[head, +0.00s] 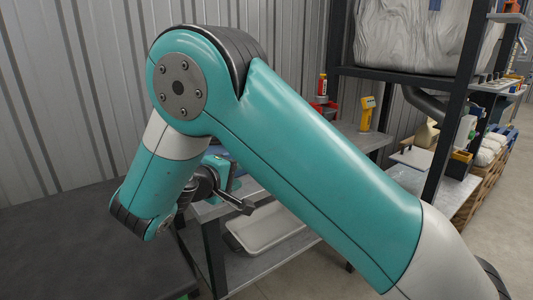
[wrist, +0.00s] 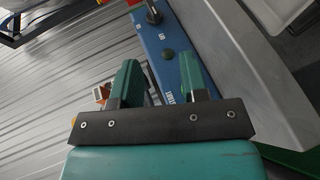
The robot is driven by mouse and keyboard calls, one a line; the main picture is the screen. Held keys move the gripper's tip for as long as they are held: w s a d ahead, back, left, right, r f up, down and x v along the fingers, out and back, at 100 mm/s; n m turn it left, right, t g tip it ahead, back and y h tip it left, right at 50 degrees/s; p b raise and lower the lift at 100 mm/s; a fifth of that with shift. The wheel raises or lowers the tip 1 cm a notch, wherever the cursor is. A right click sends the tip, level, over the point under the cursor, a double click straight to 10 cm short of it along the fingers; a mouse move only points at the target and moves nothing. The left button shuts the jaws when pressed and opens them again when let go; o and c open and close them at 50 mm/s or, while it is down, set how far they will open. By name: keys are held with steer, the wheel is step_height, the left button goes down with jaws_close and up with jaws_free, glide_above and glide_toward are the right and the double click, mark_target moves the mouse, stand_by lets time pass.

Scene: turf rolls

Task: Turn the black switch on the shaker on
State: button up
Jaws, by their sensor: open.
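In the wrist view, the shaker's long blue panel (wrist: 176,78) runs from the top edge down between my fingers. A black knob-like switch (wrist: 154,13) sits near its top end, beyond my fingertips. In the head view my arm hides most of the shaker.
A grey metal slab (wrist: 237,70) lies right of the panel. In the head view, a shelf unit holds a white tray (head: 268,228) low down. A yellow device (head: 367,113) and a red bottle (head: 322,88) stand farther back. A dark flat surface (head: 70,245) is at left.

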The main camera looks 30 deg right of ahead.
steer(key=w+b, duration=0.1)
steer(key=b, duration=0.3)
steer(key=shift+d+f+h, duration=0.25)
steer(key=shift+f+h, duration=0.1)
steer(key=shift+h, duration=0.05)
steer(key=x, duration=0.5)
steer(key=b+x, duration=0.1)
steer(key=x, duration=0.4)
steer(key=r+x, duration=0.1)
steer(key=x, duration=0.4)
steer(key=shift+w+d, duration=0.2)
steer(key=c, duration=0.6)
